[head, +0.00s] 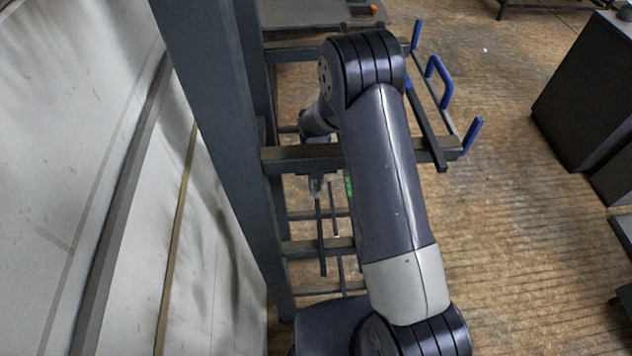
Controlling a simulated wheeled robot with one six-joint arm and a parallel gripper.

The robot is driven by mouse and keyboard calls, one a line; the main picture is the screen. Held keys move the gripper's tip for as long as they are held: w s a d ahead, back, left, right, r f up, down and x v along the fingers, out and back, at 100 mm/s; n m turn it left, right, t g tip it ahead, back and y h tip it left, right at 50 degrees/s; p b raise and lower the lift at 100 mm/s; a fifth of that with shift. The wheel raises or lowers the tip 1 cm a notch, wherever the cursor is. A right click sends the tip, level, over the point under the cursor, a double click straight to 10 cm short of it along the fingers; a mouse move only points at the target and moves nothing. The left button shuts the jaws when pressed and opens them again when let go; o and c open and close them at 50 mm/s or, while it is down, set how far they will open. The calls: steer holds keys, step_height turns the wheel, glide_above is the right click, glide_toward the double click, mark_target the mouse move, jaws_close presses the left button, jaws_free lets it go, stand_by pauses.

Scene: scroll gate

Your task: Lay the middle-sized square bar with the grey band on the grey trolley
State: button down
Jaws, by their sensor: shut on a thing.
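My gripper (317,186) is at the rack, left of my arm's large link, and its jaws are shut on a thin dark bar (321,240). The bar runs down the picture from the jaws, over a lower rack arm. Its grey band does not show clearly, and its far end is hidden by the gripper and arm. I cannot tell its size against the other bars. A thinner dark bar (334,212) lies just right of it, and a green band (348,184) shows beside my arm. No trolley can be made out for sure.
The rack has a tall grey post (222,110) and arms (300,157) with blue upright ends (471,136). A black bar (427,125) lies across the arms. A grey surface (310,14) is at the top. Dark cabinets (585,95) stand right; wooden floor (520,220) between is clear.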

mark_target(317, 184)
steer(key=shift+f, duration=0.15)
steer(key=c, duration=1.9)
jaws_free()
steer(key=shift+f+b, duration=0.1)
steer(key=shift+b, duration=0.2)
steer(key=o, duration=0.4)
steer(key=shift+o, duration=0.2)
steer(key=shift+p, duration=0.55)
steer(key=shift+w+r, duration=0.1)
steer(key=shift+r, duration=0.2)
step_height(317, 184, up, 10)
steer(key=b, duration=0.3)
steer(key=shift+w+d+r+b, duration=0.15)
steer(key=shift+w+d+b, duration=0.05)
steer(key=shift+w+b, duration=0.2)
